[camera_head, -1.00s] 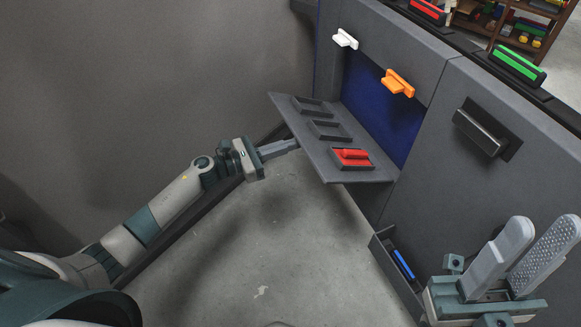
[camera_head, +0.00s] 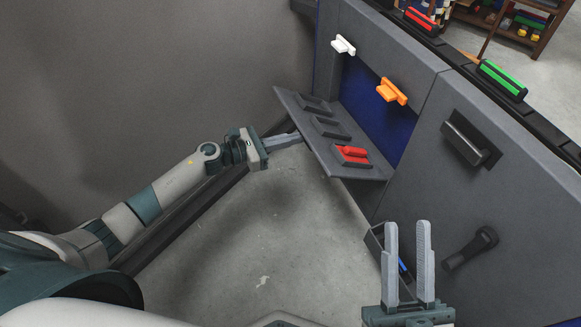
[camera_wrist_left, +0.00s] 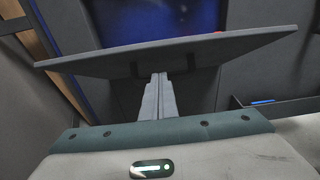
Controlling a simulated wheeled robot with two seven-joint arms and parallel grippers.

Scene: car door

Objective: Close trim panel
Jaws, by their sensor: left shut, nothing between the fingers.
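The grey trim panel (camera_head: 315,150) is hinged down from the car door (camera_head: 400,50) and tilts outward, with the blue opening (camera_head: 372,110) showing behind it. It has recesses, and a red piece (camera_head: 352,156) sits in the nearest one. My left gripper (camera_head: 298,136) is shut and empty, with its fingertips at the panel's outer edge. In the left wrist view the fingers (camera_wrist_left: 157,95) reach up under the panel (camera_wrist_left: 180,52); I cannot tell whether they touch it. My right gripper (camera_head: 408,232) is open and empty at the lower right, in front of the door.
White (camera_head: 343,45) and orange (camera_head: 391,90) pieces are on the door above the opening. A black handle (camera_head: 467,142) and a dark lever (camera_head: 470,248) are further right. A lower pocket with a blue item (camera_head: 404,268) is partly hidden by my right gripper. The floor (camera_head: 260,240) is clear.

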